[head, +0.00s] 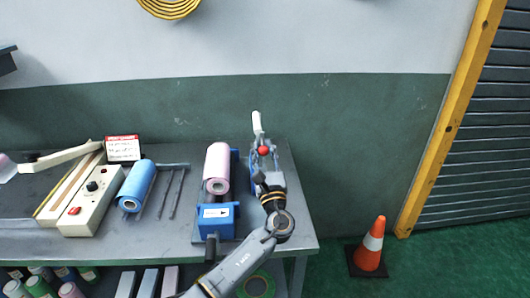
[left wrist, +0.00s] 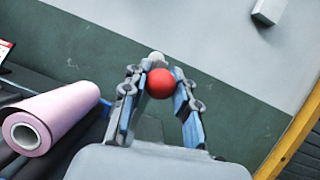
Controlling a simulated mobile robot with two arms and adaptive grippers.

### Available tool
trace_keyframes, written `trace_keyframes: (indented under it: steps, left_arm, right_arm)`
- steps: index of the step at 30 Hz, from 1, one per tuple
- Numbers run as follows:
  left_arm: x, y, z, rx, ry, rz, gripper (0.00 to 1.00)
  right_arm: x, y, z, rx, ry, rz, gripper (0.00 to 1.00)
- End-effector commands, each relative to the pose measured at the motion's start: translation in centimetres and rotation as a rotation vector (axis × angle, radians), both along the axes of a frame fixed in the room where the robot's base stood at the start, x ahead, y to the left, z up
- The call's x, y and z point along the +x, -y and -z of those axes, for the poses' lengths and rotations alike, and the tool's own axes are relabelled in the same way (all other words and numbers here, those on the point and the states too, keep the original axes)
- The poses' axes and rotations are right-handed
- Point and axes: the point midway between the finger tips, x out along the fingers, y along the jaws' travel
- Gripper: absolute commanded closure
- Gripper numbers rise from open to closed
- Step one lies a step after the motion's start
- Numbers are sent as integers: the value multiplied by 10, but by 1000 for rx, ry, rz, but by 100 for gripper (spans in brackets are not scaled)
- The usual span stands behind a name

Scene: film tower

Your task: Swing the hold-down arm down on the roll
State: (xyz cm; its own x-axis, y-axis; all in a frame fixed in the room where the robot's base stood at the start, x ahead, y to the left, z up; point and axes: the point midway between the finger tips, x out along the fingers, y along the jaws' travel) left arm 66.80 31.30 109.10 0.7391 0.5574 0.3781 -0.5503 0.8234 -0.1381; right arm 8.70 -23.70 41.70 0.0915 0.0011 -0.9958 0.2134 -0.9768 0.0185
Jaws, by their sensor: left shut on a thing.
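The pink roll (head: 217,163) lies on the blue-ended film stand (head: 218,217) on the bench; the roll also shows in the left wrist view (left wrist: 58,116). The pale hold-down arm (head: 257,122) stands raised to the right of the roll, clear of it. Its red ball knob (head: 264,151) is between the fingers of my left gripper (head: 263,155). In the left wrist view, my left gripper (left wrist: 160,100) is shut on the red knob (left wrist: 160,83), with a finger at each side. Part of the hold-down arm is hidden behind the knob and gripper. My right gripper is not in view.
Left of the stand, the bench (head: 183,228) holds a blue roll (head: 137,186), dark rods and a cream sealer (head: 92,199) with a raised lever. Several rolls sit on the shelf below. An orange cone (head: 370,245) stands on the floor at right.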

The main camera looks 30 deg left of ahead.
Motion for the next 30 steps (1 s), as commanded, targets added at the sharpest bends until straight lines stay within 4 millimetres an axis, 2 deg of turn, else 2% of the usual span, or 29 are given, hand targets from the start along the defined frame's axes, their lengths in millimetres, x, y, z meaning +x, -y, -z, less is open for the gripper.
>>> trace_keyframes:
  steps: [5,19,30]
  left_arm:
    - [-6,-7,5,-88,49,1,100]
    - [-28,-43,11,-454,271,0,100]
    - [-44,-69,28,-756,452,-4,100]
  right_arm:
    - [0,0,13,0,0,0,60]
    - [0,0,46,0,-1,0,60]
    - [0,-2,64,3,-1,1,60]
